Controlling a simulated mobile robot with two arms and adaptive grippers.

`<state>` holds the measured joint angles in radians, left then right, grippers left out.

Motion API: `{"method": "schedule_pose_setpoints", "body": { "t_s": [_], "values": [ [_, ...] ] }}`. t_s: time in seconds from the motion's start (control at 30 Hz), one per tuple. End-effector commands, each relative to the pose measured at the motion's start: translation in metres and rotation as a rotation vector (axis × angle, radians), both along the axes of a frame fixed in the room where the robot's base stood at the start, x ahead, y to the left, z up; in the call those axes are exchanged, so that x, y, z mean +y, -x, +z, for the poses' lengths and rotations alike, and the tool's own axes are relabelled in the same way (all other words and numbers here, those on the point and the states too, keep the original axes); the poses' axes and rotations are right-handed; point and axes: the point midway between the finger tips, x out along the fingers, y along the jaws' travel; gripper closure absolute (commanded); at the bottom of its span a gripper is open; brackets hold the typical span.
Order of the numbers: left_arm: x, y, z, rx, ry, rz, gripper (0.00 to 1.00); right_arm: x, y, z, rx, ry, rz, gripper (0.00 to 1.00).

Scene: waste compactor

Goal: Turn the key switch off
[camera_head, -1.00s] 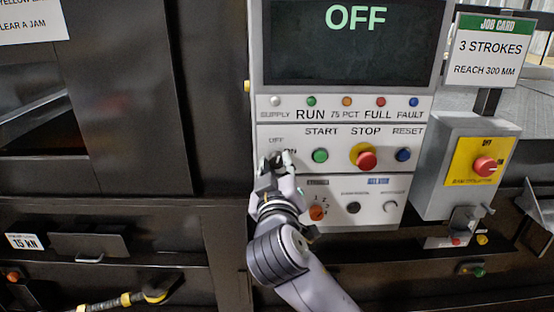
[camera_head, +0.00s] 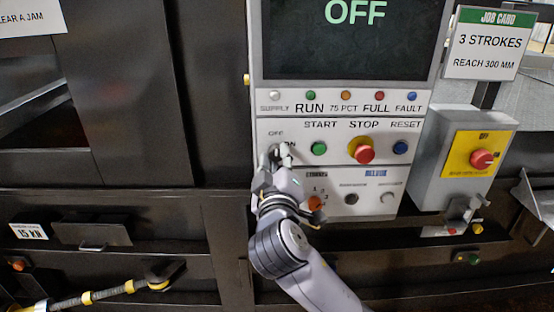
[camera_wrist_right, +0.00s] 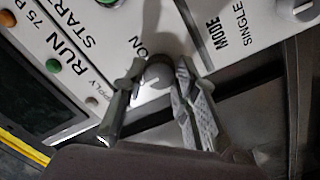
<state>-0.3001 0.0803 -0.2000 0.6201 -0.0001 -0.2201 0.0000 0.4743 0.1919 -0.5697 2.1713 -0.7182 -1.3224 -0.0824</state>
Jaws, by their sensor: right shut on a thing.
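The key switch (camera_wrist_right: 158,75) shows in the wrist view as a dark round part on the pale panel, close to the "ON" lettering. My right gripper (camera_head: 274,156) is at the switch, at the left side of the control panel (camera_head: 290,133). In the wrist view the right gripper's fingers (camera_wrist_right: 159,69) stand on either side of the switch and are shut on it. In the head view the fingers hide most of the switch, so its exact angle cannot be told. The screen (camera_head: 352,40) above reads OFF. My left gripper is not in view.
A green start button (camera_head: 319,149), a red stop button (camera_head: 364,154) and a blue reset button (camera_head: 400,147) sit right of my gripper. A grey box with a red rotary knob (camera_head: 482,159) stands farther right.

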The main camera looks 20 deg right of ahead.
Motion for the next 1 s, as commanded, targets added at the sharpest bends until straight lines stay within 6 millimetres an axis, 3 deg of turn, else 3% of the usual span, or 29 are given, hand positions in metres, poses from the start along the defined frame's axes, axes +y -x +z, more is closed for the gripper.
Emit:
{"method": "schedule_pose_setpoints", "body": {
  "t_s": [0.33,0.67,0.83,1.0],
  "values": [
    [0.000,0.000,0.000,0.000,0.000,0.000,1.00,0.000,0.000,-0.001,0.001,0.000,0.001,0.52],
    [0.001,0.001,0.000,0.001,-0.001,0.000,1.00,0.001,0.002,0.000,0.000,-0.001,0.001,0.52],
    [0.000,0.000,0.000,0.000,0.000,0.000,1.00,0.008,0.022,-0.001,0.000,-0.002,0.005,0.52],
    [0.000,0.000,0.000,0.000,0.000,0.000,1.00,0.019,0.058,-0.003,0.002,-0.006,0.005,0.52]
  ]
}}
